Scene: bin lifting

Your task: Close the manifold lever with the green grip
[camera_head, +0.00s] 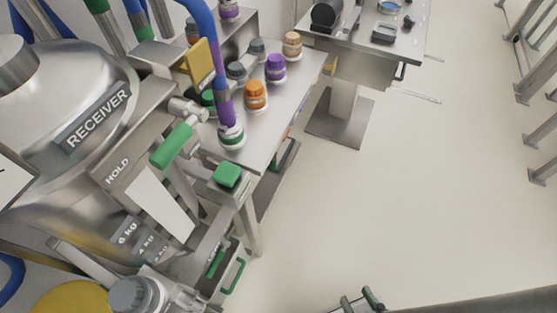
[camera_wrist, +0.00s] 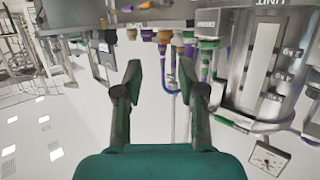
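The lever with the green grip (camera_head: 172,146) shows in the camera_head view at left centre, on a metal valve fitting beside the RECEIVER vessel (camera_head: 60,90). Its grip slants down and left from the fitting. I cannot tell the green-grip lever surely in the camera_wrist view.
A steel bench (camera_head: 290,100) with several coloured capped fittings stands behind the lever. A green block (camera_head: 227,174) sits on a frame just below right of it. A second table (camera_head: 345,62) stands at the back.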

